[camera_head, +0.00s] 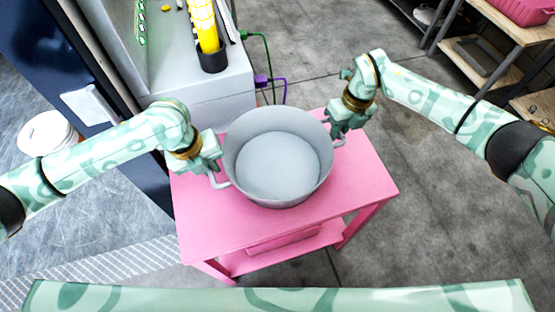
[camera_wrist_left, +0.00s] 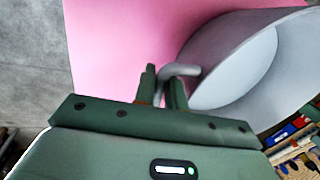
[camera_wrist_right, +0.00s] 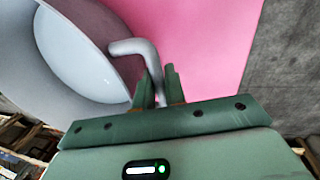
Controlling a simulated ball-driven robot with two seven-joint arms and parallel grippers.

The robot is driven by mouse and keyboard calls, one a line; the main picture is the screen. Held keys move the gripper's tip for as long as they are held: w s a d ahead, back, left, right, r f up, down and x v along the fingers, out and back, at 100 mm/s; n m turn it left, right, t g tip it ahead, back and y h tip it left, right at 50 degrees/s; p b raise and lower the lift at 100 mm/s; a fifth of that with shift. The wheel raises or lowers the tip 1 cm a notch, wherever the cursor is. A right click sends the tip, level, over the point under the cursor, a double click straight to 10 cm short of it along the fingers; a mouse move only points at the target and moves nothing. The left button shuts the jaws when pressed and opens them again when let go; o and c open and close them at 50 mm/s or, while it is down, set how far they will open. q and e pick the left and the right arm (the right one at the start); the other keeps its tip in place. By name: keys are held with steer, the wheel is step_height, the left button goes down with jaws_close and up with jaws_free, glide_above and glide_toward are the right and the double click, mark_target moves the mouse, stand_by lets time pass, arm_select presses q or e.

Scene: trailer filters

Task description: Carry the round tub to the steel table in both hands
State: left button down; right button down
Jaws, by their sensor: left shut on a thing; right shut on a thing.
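The round grey tub (camera_head: 278,165) stands upright and looks empty on a pink table (camera_head: 235,225). My left gripper (camera_head: 216,172) is at the tub's left side, shut on its bent side handle, which shows in the left wrist view (camera_wrist_left: 181,69). My right gripper (camera_head: 337,136) is at the tub's right side, shut on the other handle, which shows in the right wrist view (camera_wrist_right: 133,47). The tub appears to rest on the pink top; a small gap beneath cannot be ruled out. I cannot pick out a steel table with certainty.
A grey cabinet (camera_head: 225,95) with a yellow cylinder (camera_head: 203,25) in a dark holder stands just behind the pink table. A white bucket (camera_head: 46,135) is at far left. Wooden shelving (camera_head: 490,55) with a pink bin (camera_head: 525,8) is at upper right. Floor on the right is open.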

arm_select(q)
steer(key=shift+r, duration=0.1)
arm_select(e)
steer(key=shift+w+d+r, duration=0.1)
